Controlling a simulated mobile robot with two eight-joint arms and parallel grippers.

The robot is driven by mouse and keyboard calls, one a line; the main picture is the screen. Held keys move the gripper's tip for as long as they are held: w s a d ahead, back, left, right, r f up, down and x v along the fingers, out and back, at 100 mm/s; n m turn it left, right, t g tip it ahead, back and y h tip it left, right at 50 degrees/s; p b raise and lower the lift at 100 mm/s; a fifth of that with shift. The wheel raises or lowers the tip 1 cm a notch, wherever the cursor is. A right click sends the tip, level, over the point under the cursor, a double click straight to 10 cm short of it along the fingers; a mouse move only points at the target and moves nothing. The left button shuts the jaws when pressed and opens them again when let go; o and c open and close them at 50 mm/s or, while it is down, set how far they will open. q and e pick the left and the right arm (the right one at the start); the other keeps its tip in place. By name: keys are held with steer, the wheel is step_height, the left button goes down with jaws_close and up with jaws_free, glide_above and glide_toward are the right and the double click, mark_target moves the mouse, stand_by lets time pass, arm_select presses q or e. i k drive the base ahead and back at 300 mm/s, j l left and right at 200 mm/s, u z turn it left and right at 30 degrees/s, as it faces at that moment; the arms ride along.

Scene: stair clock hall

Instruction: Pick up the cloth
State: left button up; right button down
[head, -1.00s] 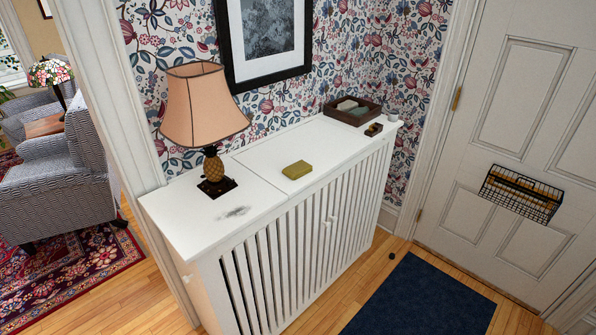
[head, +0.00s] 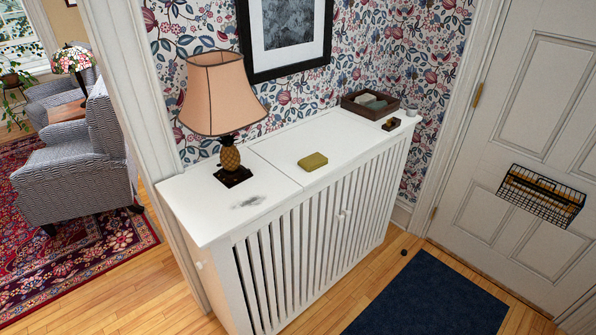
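A small olive-yellow folded block, which looks like the cloth (head: 313,162), lies flat on the white radiator cover (head: 285,150), near the middle of its top. A dark grey smudge (head: 249,202) marks the cover's top in front of the lamp, to the left of the cloth. Neither of my grippers is in view.
A lamp (head: 221,95) with a pineapple base stands left of the cloth. A dark wooden tray (head: 386,116) with small items and a small brown object (head: 391,124) sit at the far right end. A blue mat (head: 430,298) lies on the floor before the door (head: 535,130).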

mark_target(310, 163)
steer(key=i+l+u, duration=0.2)
steer(key=i+l, duration=0.55)
